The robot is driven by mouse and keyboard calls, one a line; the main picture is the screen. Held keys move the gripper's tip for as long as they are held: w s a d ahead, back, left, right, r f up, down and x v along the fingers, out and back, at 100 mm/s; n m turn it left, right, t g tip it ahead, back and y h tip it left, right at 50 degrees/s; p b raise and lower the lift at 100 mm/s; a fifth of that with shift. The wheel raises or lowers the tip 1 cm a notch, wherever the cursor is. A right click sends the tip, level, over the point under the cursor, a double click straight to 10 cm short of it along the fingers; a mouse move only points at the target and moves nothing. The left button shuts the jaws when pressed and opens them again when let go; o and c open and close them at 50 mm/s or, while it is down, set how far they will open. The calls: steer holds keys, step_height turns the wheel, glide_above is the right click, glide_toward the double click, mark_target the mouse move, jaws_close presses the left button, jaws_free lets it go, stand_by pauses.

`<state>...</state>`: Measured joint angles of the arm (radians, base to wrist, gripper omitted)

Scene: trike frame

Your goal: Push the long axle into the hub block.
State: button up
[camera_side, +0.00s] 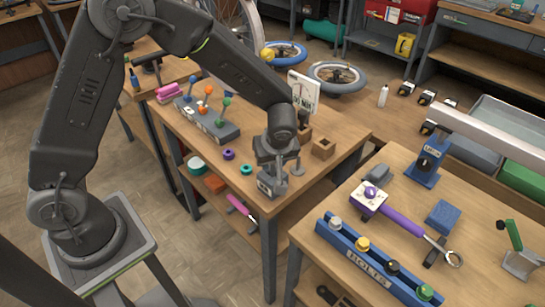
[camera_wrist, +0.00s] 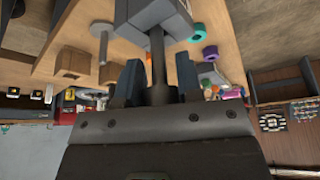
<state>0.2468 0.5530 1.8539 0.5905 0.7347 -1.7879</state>
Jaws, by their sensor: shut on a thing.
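My gripper (camera_side: 277,158) is low over the near right part of the middle table. In the wrist view my gripper (camera_wrist: 158,80) has its two fingers on either side of a dark grey rod, the long axle (camera_wrist: 157,58), and is shut on it. The axle runs straight from the fingers to the grey hub block (camera_wrist: 150,13) and meets its face. How deep it sits inside is hidden. In the side view the hub block (camera_side: 271,185) stands at the table's near edge, just below the gripper, and the axle cannot be made out.
A grey pin with a round disc (camera_side: 296,170) stands close beside the hub block. Wooden blocks (camera_side: 323,148) lie to the right. A purple ring (camera_side: 229,155) and a teal ring (camera_side: 246,169) lie to the left. A rack with coloured knobs (camera_side: 207,122) is farther left.

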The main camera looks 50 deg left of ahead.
steer(key=o, duration=1)
steer(key=shift+o, duration=0.2)
steer(key=v, duration=1.3)
steer(key=shift+r, duration=0.35)
steer(key=shift+s+d, duration=0.1)
steer(key=shift+s, duration=0.05)
steer(key=s+a+r+m+t+h, duration=0.1)
steer(key=s+a+r+m, duration=0.3)
steer(key=s, duration=0.5)
steer(key=s+a+r+m+t+h, duration=0.2)
steer(key=s+a+r+m+h, duration=0.1)
steer(key=s+m, duration=0.5)
steer(key=shift+s+a+r+m+t, duration=0.35)
steer(key=shift+s+r, duration=0.3)
steer(key=shift+s, duration=0.15)
